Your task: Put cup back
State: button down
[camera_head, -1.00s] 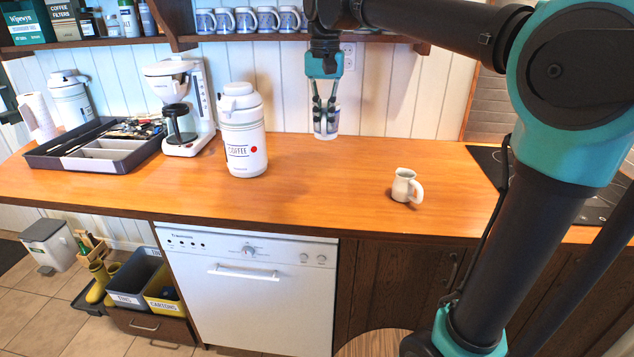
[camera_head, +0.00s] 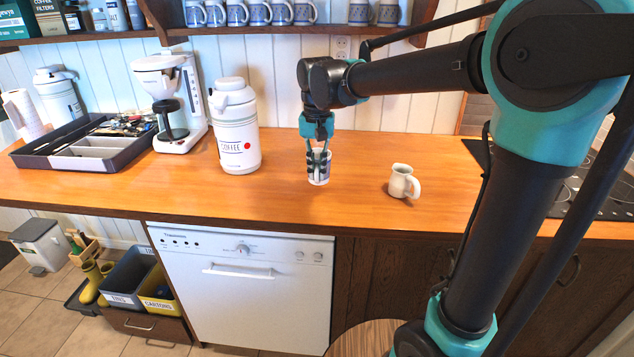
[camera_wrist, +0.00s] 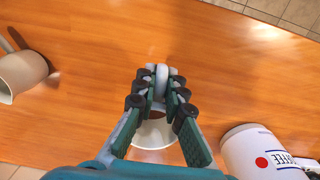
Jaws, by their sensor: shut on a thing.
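A whitish cup (camera_head: 319,168) hangs in my gripper (camera_head: 318,178), to the right of the coffee flask. My gripper points down with its fingers shut on the cup. In the wrist view, the fingers (camera_wrist: 159,80) close around the cup's pale handle, and the cup's white rim (camera_wrist: 153,135) shows between them. The cup is upright, low over the wooden counter (camera_head: 350,205). I cannot tell whether its base touches the counter.
The white coffee flask (camera_head: 237,130) stands left of my gripper; it also shows in the wrist view (camera_wrist: 250,160). A cream jug (camera_head: 401,183) stands to the right. A coffee maker (camera_head: 178,110) and utensil tray (camera_head: 60,165) are farther left. The front counter is clear.

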aim_at(317, 182)
jog(key=shift+f, duration=2)
jog(key=shift+f, duration=0.15)
jog(key=c, duration=1.6)
grip_release()
notch_tip(317, 182, up, 12)
jog(key=shift+r, duration=0.15)
